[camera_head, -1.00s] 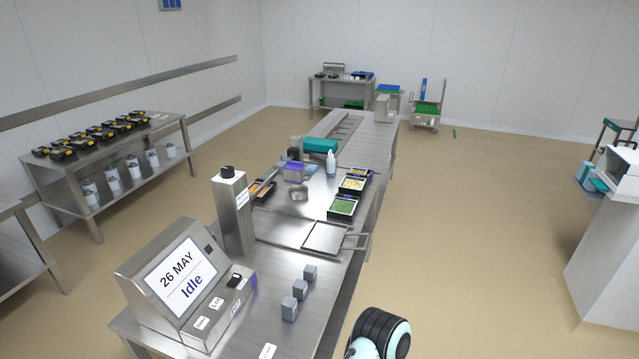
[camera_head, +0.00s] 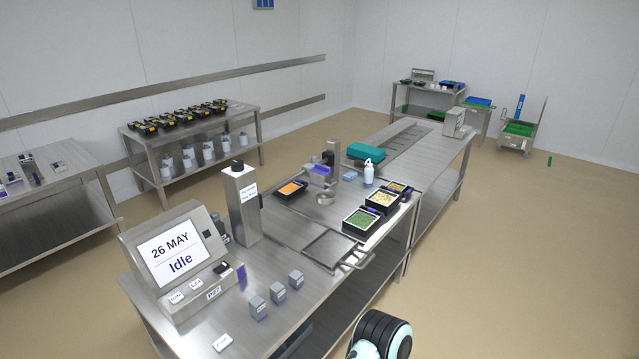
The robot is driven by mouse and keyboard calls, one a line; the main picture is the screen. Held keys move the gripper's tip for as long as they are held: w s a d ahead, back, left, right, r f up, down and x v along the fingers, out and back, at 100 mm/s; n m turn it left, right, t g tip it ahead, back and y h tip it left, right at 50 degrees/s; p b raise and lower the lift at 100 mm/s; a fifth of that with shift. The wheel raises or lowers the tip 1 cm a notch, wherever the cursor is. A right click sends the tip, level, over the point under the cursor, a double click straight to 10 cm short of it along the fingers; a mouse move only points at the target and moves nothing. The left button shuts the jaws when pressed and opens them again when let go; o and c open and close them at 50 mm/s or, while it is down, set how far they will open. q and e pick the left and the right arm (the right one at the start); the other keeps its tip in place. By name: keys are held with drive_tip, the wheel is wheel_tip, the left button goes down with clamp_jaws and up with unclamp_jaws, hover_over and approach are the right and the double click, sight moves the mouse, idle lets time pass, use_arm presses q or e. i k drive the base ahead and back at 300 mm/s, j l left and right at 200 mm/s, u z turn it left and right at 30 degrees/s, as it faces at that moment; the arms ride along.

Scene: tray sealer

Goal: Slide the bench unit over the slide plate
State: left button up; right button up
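The steel bench (camera_head: 300,335) carries a screen console (camera_head: 172,262) reading "26 MAY" and "Idle". A square steel column (camera_head: 242,208) with a black knob stands behind the console. A flat square metal plate in a frame with a looped handle (camera_head: 352,262) lies at the bench's right edge; I cannot tell for certain whether this is the slide plate. Which part is the bench unit is also unclear. A small steel device with a purple part (camera_head: 320,177) stands further back. Neither gripper is in view; only a black and teal part of my arm shows at the bottom.
Filled trays (camera_head: 363,222) line the right side, beside a white bottle (camera_head: 368,172). An orange-filled tray (camera_head: 290,190) lies left. Several grey blocks (camera_head: 277,291) stand in front. A teal box (camera_head: 367,152) sits behind. A rack with black trays (camera_head: 170,120) is left.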

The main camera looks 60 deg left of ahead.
sight(320, 182)
drive_tip(key=i+u, duration=0.7)
drive_tip(key=u, duration=0.15)
drive_tip(key=i+l+u, duration=0.15)
drive_tip(key=i+u, duration=0.15)
drive_tip(key=u, duration=0.15)
drive_tip(key=i+l+u, duration=0.1)
drive_tip(key=i+u, duration=0.2)
drive_tip(key=u, duration=0.15)
drive_tip(key=i+l+u, duration=0.2)
drive_tip(key=u, duration=0.3)
drive_tip(key=i+l+u, duration=0.25)
drive_tip(key=u, duration=0.2)
drive_tip(key=i+l+u, duration=0.15)
drive_tip(key=l+u, duration=0.3)
drive_tip(key=i+l+u, duration=0.1)
drive_tip(key=l+u, duration=0.2)
drive_tip(key=u, duration=0.15)
